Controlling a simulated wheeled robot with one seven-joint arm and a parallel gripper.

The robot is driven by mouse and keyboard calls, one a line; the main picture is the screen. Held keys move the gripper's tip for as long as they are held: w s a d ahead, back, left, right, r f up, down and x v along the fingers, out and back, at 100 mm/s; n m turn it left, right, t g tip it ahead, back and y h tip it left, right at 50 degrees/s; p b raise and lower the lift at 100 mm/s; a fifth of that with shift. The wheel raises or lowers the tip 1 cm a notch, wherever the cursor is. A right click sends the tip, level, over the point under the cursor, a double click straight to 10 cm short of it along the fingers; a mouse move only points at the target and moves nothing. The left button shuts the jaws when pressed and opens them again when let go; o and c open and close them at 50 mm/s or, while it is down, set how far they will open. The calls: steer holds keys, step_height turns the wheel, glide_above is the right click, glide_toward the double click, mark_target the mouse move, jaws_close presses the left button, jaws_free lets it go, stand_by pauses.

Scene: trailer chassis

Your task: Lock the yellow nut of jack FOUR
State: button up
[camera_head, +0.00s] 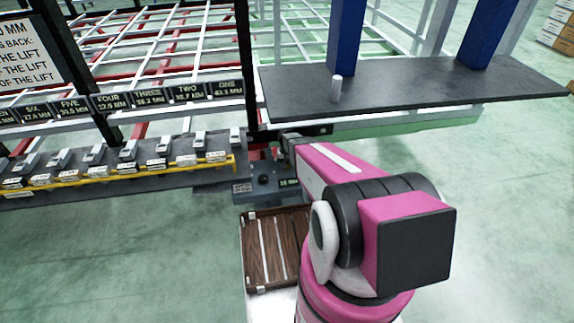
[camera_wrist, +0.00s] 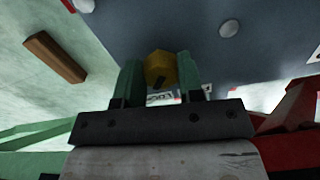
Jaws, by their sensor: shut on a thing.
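In the wrist view, a yellow nut (camera_wrist: 159,68) with a dark mark on its lower side sits between the two green fingers of my gripper (camera_wrist: 157,62). The fingers are shut on its left and right sides. A label partly reading "LOCK" (camera_wrist: 160,98) shows just below the nut, cut off by my gripper. In the head view, my pink arm hides the gripper and the nut. The jack FOUR sign (camera_head: 110,101) hangs in the row of signs at the left. I cannot tell from these views which jack the held nut belongs to.
A rack (camera_head: 130,168) with several levers and a yellow rail runs along the left. A dark shelf (camera_head: 420,92) with a small upright cylinder (camera_head: 336,88) is at the upper right. A wooden crate (camera_head: 246,262) stands left of my arm. Open green floor lies right.

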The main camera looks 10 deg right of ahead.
steer(key=shift+m, duration=0.7)
steer(key=o, duration=0.9)
steer(key=shift+o, duration=0.2)
step_height(320, 180, up, 11)
steer(key=shift+s+f, duration=0.1)
